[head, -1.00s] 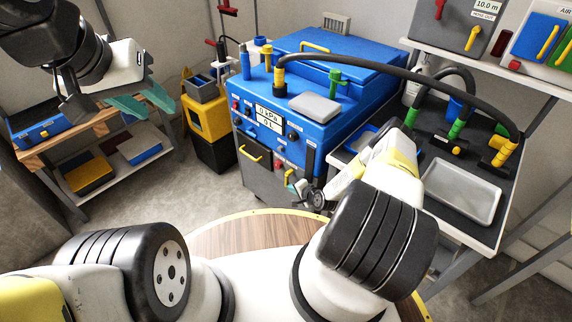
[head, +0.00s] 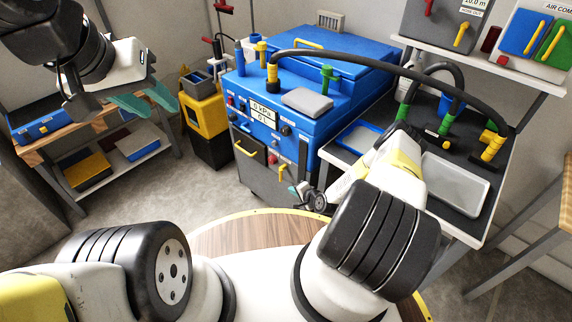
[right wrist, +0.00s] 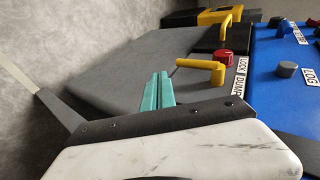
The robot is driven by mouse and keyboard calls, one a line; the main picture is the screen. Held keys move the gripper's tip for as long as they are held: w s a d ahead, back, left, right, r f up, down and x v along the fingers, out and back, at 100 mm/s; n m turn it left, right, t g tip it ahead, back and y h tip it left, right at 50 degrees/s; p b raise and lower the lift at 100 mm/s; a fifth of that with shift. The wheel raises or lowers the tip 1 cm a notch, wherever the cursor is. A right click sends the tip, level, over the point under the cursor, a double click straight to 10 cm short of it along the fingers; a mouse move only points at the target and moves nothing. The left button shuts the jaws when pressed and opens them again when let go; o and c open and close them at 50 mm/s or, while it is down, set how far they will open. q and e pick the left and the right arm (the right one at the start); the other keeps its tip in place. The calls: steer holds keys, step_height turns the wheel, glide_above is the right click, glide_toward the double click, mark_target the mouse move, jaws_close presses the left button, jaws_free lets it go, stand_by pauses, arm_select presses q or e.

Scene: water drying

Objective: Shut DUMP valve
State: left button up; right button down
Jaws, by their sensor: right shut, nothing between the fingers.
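The DUMP valve shows in the right wrist view as a yellow lever (right wrist: 200,66) on the grey front panel, beside a DUMP label (right wrist: 238,88). The lever also shows in the head view (head: 282,172), low on the front of the blue machine. My right gripper (right wrist: 158,90) is shut and empty, its teal fingertips together. They are near the lever, with a visible gap in the picture; the depth between them is unclear. It shows small in the head view (head: 296,190).
A red knob (right wrist: 224,56) by the LOCK label sits close to the lever. A yellow handle (head: 245,150) is further left on the blue machine (head: 300,80). A side table with a grey tray (head: 452,185) and hoses stands right.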

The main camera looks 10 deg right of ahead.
steer(key=s+d, duration=0.4)
steer(key=s, duration=0.3)
steer(key=shift+s, duration=0.4)
